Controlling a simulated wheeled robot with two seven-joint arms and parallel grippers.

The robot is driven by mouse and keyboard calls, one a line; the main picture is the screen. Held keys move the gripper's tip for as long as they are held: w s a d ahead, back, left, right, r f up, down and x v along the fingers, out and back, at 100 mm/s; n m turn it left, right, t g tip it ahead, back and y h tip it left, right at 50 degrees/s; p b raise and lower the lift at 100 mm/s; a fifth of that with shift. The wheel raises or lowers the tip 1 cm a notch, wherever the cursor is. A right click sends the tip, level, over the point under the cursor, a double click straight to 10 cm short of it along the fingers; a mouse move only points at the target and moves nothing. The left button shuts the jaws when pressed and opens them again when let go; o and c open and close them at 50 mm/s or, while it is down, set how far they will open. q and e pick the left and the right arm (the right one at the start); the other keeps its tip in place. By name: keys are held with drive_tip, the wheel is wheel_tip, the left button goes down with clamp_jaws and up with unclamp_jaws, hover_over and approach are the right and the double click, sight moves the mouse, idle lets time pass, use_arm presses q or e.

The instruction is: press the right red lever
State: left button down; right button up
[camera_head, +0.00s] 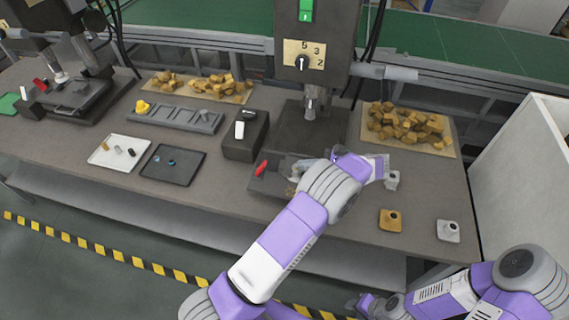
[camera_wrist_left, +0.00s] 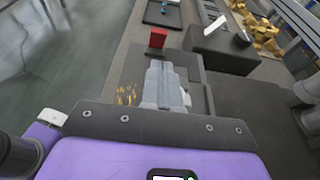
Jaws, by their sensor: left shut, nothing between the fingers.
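The right red lever (camera_head: 261,168) stands at the left edge of the right machine's dark base. It also shows as a red block just beyond my fingertips in the left wrist view (camera_wrist_left: 157,38). Another red lever (camera_head: 40,85) is on the machine at the far left. My left gripper (camera_head: 296,170) is over the right machine's base, just right of the lever. In the left wrist view its fingers (camera_wrist_left: 160,66) are together, empty and pointing at the lever. I cannot tell whether they touch it. My right gripper (camera_head: 368,304) is low at the bottom edge, its fingers unclear.
A dark box with a white switch (camera_head: 239,130) stands behind the right lever. A white tray (camera_head: 100,158) and a black tray (camera_head: 155,170) lie to the left. The drill head (camera_head: 311,95) hangs above the base. Small yellow (camera_head: 390,228) and grey (camera_head: 448,238) blocks sit at right.

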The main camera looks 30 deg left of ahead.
use_arm(q)
approach(261, 168)
drive_tip(key=a, duration=0.1)
drive_tip(key=a+f, duration=0.1)
drive_tip(key=a, duration=0.1)
drive_tip(key=w+a+f, duration=0.1)
drive_tip(key=a, duration=0.1)
drive_tip(key=shift+f, duration=0.2)
